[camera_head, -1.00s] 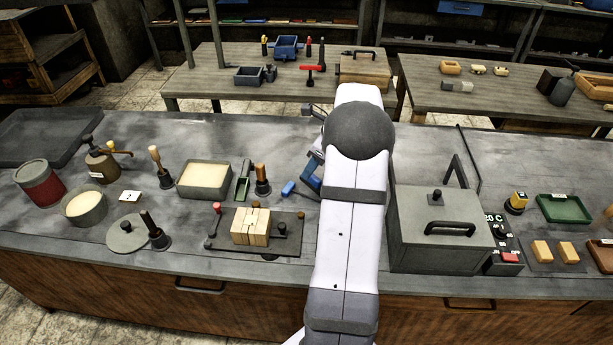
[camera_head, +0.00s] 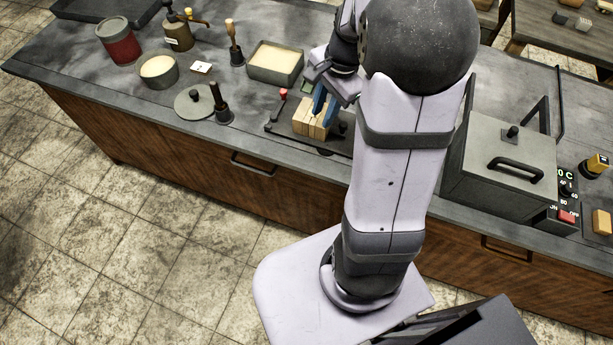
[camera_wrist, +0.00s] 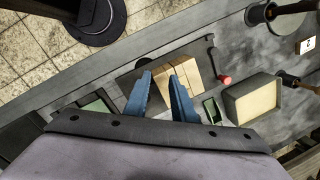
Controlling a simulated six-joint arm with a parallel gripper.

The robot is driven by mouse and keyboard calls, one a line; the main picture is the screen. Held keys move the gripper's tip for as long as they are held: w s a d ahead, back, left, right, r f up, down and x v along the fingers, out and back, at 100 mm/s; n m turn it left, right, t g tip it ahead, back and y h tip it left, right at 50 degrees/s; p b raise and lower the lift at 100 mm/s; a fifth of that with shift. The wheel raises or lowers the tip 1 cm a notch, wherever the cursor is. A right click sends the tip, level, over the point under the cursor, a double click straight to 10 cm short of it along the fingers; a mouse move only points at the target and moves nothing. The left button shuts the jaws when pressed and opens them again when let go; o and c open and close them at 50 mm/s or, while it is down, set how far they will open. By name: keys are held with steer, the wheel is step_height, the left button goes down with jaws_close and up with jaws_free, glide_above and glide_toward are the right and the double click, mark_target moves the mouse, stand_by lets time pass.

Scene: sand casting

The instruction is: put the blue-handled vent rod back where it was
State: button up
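I cannot make out the blue-handled vent rod apart from my blue fingers; it may be hidden behind my arm. My gripper (camera_head: 326,108) is over the two-part wooden block (camera_head: 311,119) on its dark board (camera_head: 284,129). In the wrist view, the two blue fingers of my gripper (camera_wrist: 160,76) stand apart, with the wooden block (camera_wrist: 178,72) just beyond their tips.
A tray of light sand (camera_head: 275,62) stands behind the board. A green scoop (camera_wrist: 210,108) lies near it. A dark-handled tool (camera_head: 221,103) and round lid (camera_head: 191,101) are to the left. A grey lidded box (camera_head: 505,172) stands right of my arm.

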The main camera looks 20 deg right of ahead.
steer(key=s+a+f+n+g+h, duration=0.1)
steer(key=s+a+f+n, duration=0.1)
steer(key=s+a+n, duration=0.8)
steer(key=s+n, duration=0.3)
steer(key=n, duration=0.2)
steer(key=shift+s+a+f+n, duration=0.3)
steer(key=shift+s+a+f, duration=0.05)
steer(key=shift+s+f, duration=0.05)
steer(key=shift+r+p, duration=0.85)
